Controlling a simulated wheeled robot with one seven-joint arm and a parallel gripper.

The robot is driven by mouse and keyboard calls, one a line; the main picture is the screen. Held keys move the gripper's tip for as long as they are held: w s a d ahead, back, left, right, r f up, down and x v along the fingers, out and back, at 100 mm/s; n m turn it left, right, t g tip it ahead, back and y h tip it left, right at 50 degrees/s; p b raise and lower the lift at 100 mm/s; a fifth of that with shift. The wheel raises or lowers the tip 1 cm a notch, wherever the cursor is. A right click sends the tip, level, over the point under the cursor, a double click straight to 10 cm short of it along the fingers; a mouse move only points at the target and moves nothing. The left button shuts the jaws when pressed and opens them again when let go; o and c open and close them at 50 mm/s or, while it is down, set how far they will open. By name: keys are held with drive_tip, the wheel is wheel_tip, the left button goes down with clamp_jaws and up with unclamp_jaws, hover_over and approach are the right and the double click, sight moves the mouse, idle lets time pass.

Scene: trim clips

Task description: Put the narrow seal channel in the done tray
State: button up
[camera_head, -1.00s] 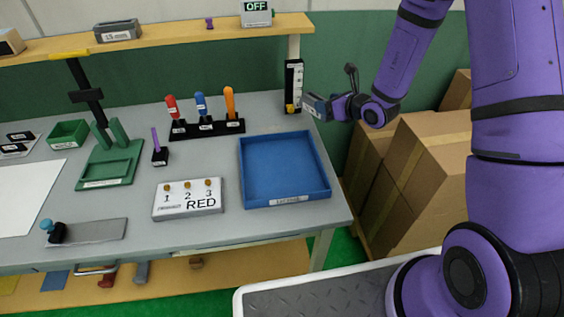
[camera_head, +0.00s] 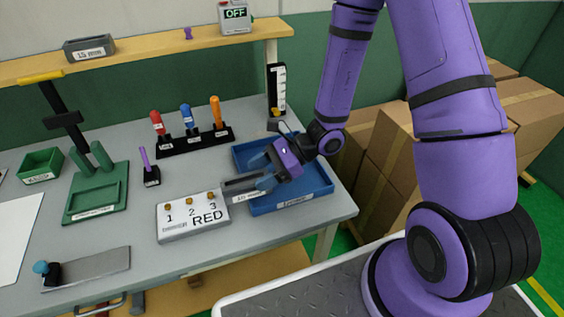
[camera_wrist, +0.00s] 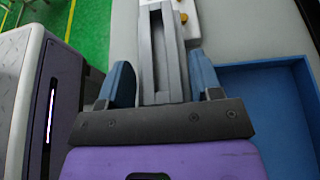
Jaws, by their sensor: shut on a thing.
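My gripper (camera_head: 267,172) is shut on a grey slotted channel (camera_head: 240,187), with one blue finger on each side of it. In the wrist view the channel (camera_wrist: 173,62) points away from my gripper (camera_wrist: 162,85), its long slot facing the camera. A label on its side is too small to read, so I cannot confirm its width. The held channel is above the left edge of the blue tray (camera_head: 318,187), beside the white RED box. The blue tray, with a white label on its front, also shows in the wrist view (camera_wrist: 285,115). The part of it that I see is empty.
The white box marked RED (camera_head: 192,228) stands just left of the tray. A tool rack (camera_head: 195,140) and a black gauge stand (camera_head: 277,88) are behind. Another grey labelled piece (camera_head: 90,47) lies on the shelf. Cardboard boxes (camera_head: 385,155) stand at the right.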

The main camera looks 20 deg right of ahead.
drive_tip(key=w+d, duration=0.2)
drive_tip(key=d, duration=0.1)
drive_tip(key=w+d+f, duration=0.1)
drive_tip(key=w+d, duration=0.2)
drive_tip(key=d, duration=0.1)
drive_tip(key=w+d, duration=0.2)
drive_tip(key=d, duration=0.2)
drive_tip(key=shift+w+f, duration=0.15)
drive_tip(key=shift+w, duration=0.25)
drive_tip(key=shift+w+d+f, duration=0.1)
drive_tip(key=shift+d+f, duration=0.15)
drive_tip(key=shift+f, duration=1.5)
drive_tip(key=shift+f, duration=0.1)
drive_tip(key=o, duration=1)
